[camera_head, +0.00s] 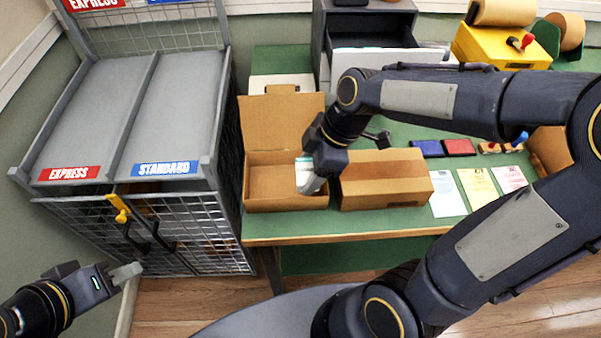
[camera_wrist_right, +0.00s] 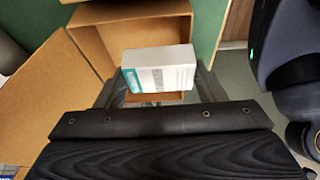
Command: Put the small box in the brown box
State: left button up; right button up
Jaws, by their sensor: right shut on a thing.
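The small box is white with a teal end. My right gripper (camera_head: 308,184) is shut on the small box (camera_head: 304,168) and holds it over the right part of the open brown box (camera_head: 262,204). In the right wrist view the small box (camera_wrist_right: 160,70) sits between the fingers, with the open brown box (camera_wrist_right: 88,40) behind and below it. I cannot tell how high it hangs above the box floor. The brown box has its lid flap raised at the back. My left gripper (camera_head: 126,273) is low at the left, away from the table; its jaw gap is unclear.
A closed, taped brown box (camera_head: 385,182) stands just right of the open one. A grey rack (camera_head: 185,100) with EXPRESS and STANDARD lanes stands left. Paper sheets (camera_head: 478,190) and ink pads (camera_head: 443,148) lie on the green table (camera_head: 345,226) at right.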

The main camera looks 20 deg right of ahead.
aim_at(295, 186)
jog(key=w+f, duration=0.3)
jog(key=shift+a+f, duration=0.35)
jog(key=shift+f, duration=1.65)
jog(key=shift+f, duration=0.1)
jog(key=o, duration=0.5)
jog(key=shift+f+b, duration=0.1)
jog(key=shift+b, duration=0.2)
jog(key=shift+o, duration=1)
